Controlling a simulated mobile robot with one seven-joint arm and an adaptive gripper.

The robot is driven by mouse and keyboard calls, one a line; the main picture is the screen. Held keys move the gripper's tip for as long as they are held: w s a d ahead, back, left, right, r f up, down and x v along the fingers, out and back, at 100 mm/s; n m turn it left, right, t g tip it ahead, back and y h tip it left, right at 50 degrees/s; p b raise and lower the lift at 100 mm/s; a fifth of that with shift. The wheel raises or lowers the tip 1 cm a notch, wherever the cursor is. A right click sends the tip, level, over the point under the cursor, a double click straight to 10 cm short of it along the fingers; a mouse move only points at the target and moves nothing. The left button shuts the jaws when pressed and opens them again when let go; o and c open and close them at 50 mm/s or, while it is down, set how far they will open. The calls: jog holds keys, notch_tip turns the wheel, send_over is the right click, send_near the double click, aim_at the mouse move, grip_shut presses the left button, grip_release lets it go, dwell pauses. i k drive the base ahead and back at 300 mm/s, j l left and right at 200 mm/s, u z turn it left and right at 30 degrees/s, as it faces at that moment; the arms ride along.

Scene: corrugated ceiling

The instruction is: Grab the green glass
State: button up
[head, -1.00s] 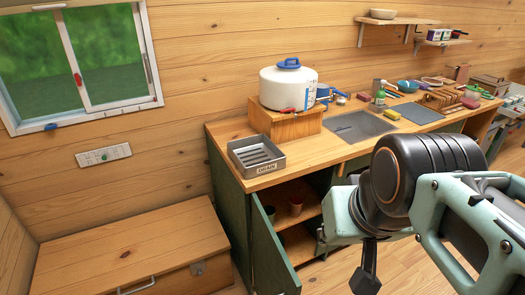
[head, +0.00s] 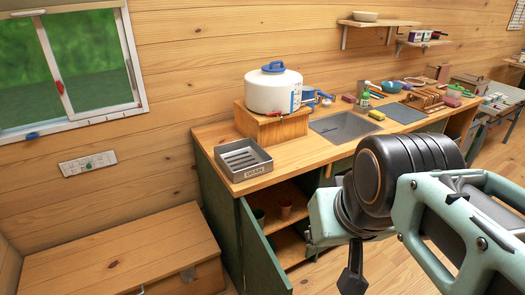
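A small dark green cup (head: 259,215), which may be the green glass, stands inside the open cabinet under the counter. It is dim and partly hidden by the cabinet's open green door (head: 264,253). A reddish-brown cup (head: 286,210) stands to its right on the same shelf (head: 292,222). My gripper (head: 352,272) shows only as a dark finger at the bottom, right of the cabinet opening in the picture. The rest of it is hidden or out of frame. It appears apart from both cups.
The wooden counter (head: 222,135) bears a metal drain tray (head: 243,160), a white tank (head: 273,92), a sink (head: 343,126) and several small items. A wooden chest (head: 110,255) stands at left. Bare floor (head: 385,265) shows at right.

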aim_at(259, 214)
jog(key=l+u, duration=0.15)
jog(key=l, duration=0.75)
jog(key=l+u, duration=0.1)
jog(key=l, duration=0.25)
jog(key=i+l+u, duration=0.15)
jog(key=l, duration=0.25)
jog(key=i+l+u, duration=0.35)
jog(key=i+l, duration=0.25)
jog(key=l, duration=0.05)
